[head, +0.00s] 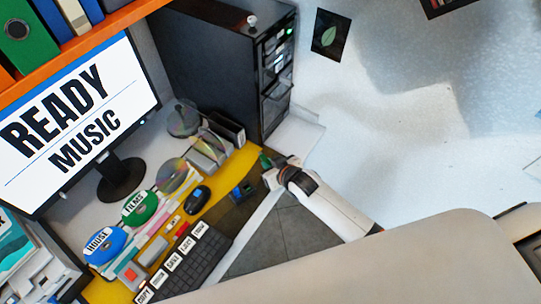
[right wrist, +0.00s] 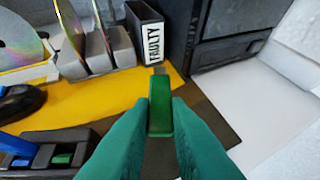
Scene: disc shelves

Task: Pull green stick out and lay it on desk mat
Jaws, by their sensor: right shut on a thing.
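My right gripper (head: 267,171) is over the right end of the desk in the head view. In the right wrist view its two teal fingers (right wrist: 160,132) are shut on the green stick (right wrist: 160,105), whose short metal plug (right wrist: 159,70) points away from me. The stick is clear of the dark holder (right wrist: 40,150), which stands at the lower left with blue and green pieces in it. The yellow mat (right wrist: 95,101) lies behind and left of the stick, and a dark brown surface (right wrist: 215,120) lies to the right. The stick's height is unclear. My left gripper is out of view.
Discs in grey stands (right wrist: 85,50) and a box labelled FAULTY (right wrist: 146,32) stand behind the mat. A black computer tower (head: 215,65) rises at the back. A mouse (head: 197,199), keyboard (head: 198,256) and labelled disc cases crowd the left. Some yellow mat near the stick is bare.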

